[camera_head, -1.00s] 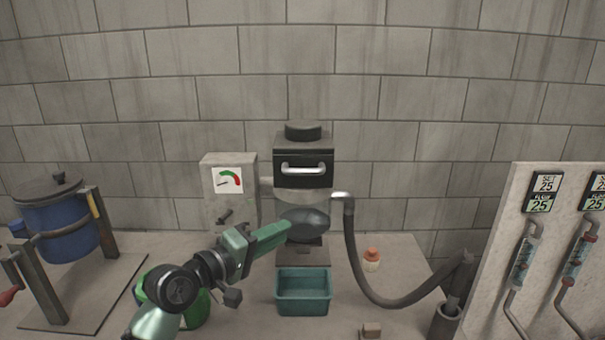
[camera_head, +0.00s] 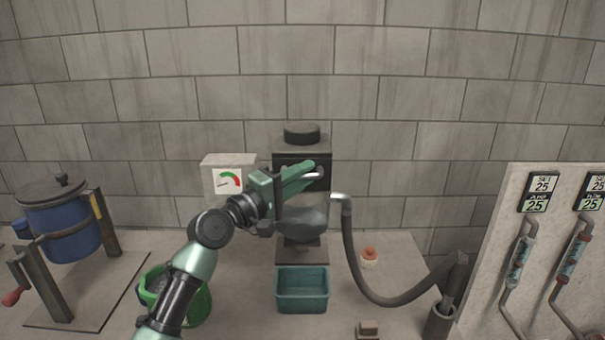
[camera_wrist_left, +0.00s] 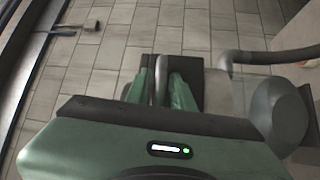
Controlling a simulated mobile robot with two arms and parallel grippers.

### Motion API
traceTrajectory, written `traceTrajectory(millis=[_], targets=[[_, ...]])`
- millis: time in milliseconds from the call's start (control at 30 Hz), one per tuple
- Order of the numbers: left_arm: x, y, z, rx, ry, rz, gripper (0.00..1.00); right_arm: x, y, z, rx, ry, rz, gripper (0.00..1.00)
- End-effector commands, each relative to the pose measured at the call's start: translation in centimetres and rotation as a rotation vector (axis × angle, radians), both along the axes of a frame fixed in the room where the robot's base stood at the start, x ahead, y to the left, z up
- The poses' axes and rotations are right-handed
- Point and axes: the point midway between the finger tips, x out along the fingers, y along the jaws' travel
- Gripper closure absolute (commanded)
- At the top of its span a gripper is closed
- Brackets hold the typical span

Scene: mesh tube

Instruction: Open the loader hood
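The loader hood (camera_head: 288,156) is a dark box with a round cap (camera_head: 302,133), on top of the machine at the back wall. Its pale metal handle (camera_head: 317,177) runs across the front and is partly hidden by my gripper. My left gripper (camera_head: 300,174) is in front of the hood, at the handle. In the left wrist view the handle bar (camera_wrist_left: 160,78) lies between the two green fingers, which stand apart on either side of it. The hood's dark body (camera_wrist_left: 190,68) lies beyond them and looks closed. My right gripper is not in view.
A grey hopper (camera_head: 305,222) and a teal bin (camera_head: 302,291) are below the hood. A gauge box (camera_head: 229,180) stands on the left, and a grey hose (camera_head: 360,270) hangs on the right. A blue drum (camera_head: 62,232) is at far left, and a flow panel (camera_head: 505,240) at far right.

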Motion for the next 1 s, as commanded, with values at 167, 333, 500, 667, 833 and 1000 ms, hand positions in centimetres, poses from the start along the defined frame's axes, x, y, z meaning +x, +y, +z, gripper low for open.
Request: traceTrajectory(millis=[167,333,500,667,833,1000], targets=[[-0.02,-0.01,-0.03,0.0,0.0,0.0,0.82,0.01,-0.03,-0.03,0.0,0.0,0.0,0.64],[-0.03,0.01,-0.06,0.001,0.0,0.0,1.0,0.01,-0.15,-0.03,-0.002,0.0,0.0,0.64],[-0.03,0.01,-0.07,0.001,0.0,0.0,1.0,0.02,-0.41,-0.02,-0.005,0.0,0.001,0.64],[-0.03,0.01,-0.09,0.002,0.0,-0.001,1.0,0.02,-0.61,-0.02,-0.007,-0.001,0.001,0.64],[-0.03,0.01,-0.11,0.002,0.001,-0.001,1.0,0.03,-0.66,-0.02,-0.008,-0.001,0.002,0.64],[-0.04,0.01,-0.12,0.002,0.001,-0.001,1.0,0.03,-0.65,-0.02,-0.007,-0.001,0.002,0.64]])
